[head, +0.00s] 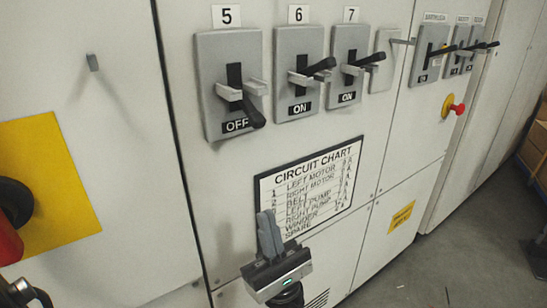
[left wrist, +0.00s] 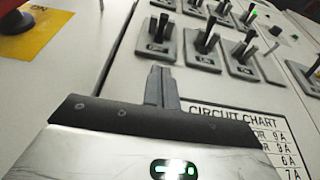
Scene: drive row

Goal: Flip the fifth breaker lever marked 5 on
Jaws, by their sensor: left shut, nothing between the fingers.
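Breaker 5 (head: 219,114) is a grey plate under a label marked 5. Its black lever (head: 254,113) points down and the plate reads OFF, partly covered by the lever. My left gripper (head: 266,215) is shut and empty, its fingers pointing up. It appears below breaker 5, over the left edge of the circuit chart (head: 325,180), clear of the lever. In the left wrist view, the shut fingertips (left wrist: 160,72) show below a breaker at the left of the lower row (left wrist: 158,42); its number is not readable there. My right gripper is not in view.
Breakers 6 (head: 287,105) and 7 (head: 340,92) stand close on the right, levers raised, reading ON. Further right are more levers (head: 425,62) and a red button (head: 458,108). A yellow plate (head: 70,165) with a dark and red knob is at left.

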